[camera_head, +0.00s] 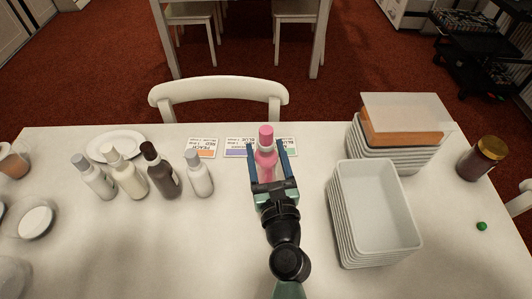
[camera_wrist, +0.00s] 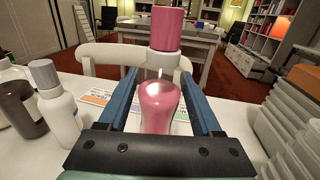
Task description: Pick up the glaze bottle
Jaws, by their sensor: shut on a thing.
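A pink bottle with a pink cap (camera_head: 266,158) stands upright between the two fingers of my gripper (camera_head: 268,163) near the middle of the table. In the wrist view the pink bottle (camera_wrist: 158,103) is between the blue fingers of my gripper (camera_wrist: 160,95). My gripper is shut on it. The lower part of the bottle is hidden by my gripper, so I cannot tell whether its base touches the table. Several other bottles stand to the left: a grey-capped one (camera_head: 98,181), a cream one (camera_head: 128,176), a dark brown one (camera_head: 161,174) and a white one (camera_head: 199,176).
Stacked white trays (camera_head: 345,222) stand to the right, with a second stack (camera_head: 368,151) behind holding an orange-brown block. Printed colour cards (camera_head: 203,147) lie behind my gripper. A white plate (camera_head: 116,138) is at the back left. A brown jar (camera_head: 480,160) stands far right. The front-left centre is clear.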

